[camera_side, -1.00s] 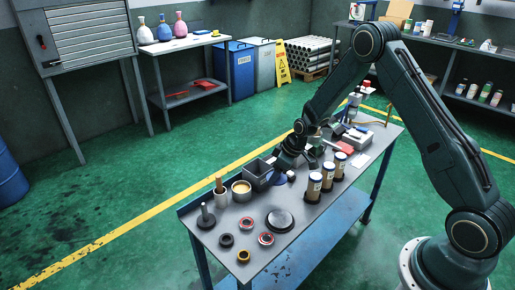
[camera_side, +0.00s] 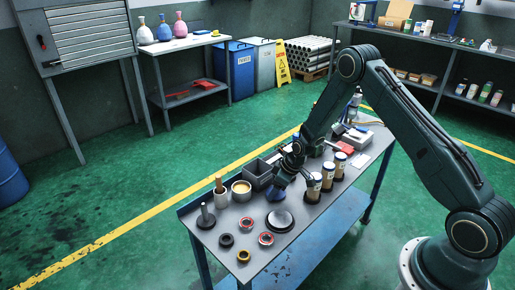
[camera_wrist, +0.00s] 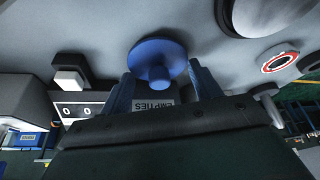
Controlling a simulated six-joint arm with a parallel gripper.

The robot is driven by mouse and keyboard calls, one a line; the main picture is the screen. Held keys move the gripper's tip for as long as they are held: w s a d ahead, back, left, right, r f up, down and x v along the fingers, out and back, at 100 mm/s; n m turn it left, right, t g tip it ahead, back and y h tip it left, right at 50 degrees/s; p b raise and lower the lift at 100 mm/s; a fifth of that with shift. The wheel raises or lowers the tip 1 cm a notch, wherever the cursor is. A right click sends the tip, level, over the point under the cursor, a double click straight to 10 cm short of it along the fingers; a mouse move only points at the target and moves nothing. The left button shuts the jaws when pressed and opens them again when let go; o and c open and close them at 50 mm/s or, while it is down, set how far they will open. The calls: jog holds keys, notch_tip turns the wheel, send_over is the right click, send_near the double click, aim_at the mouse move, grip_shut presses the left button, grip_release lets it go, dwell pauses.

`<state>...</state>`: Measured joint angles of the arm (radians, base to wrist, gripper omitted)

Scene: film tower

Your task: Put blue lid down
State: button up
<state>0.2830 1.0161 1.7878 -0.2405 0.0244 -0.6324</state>
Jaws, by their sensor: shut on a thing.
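The blue lid (camera_wrist: 158,52) is a round disc with a small knob, seen in the wrist view between my gripper's blue fingers. My gripper (camera_wrist: 160,82) is shut on it by the knob. In the side view my gripper (camera_side: 281,182) is over the workbench (camera_side: 240,265), between the grey bin and the dark round base. The lid (camera_side: 274,194) shows there as a small blue patch below the jaws. I cannot tell whether its underside touches the bench.
A grey bin (camera_side: 257,178) is just behind left, and a dark round base with a pale top (camera_side: 279,220) is just in front. Labelled brown cylinders (camera_side: 313,188) stand close on the right. Red-and-black rings (camera_side: 266,239) lie near the front edge. A tan-topped cup (camera_side: 241,190) stands left.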

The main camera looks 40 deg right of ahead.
jog(key=shift+f, duration=0.1)
jog(key=o, duration=1)
jog(key=v, duration=1.2)
jog(key=shift+s, duration=0.1)
dwell(0.4)
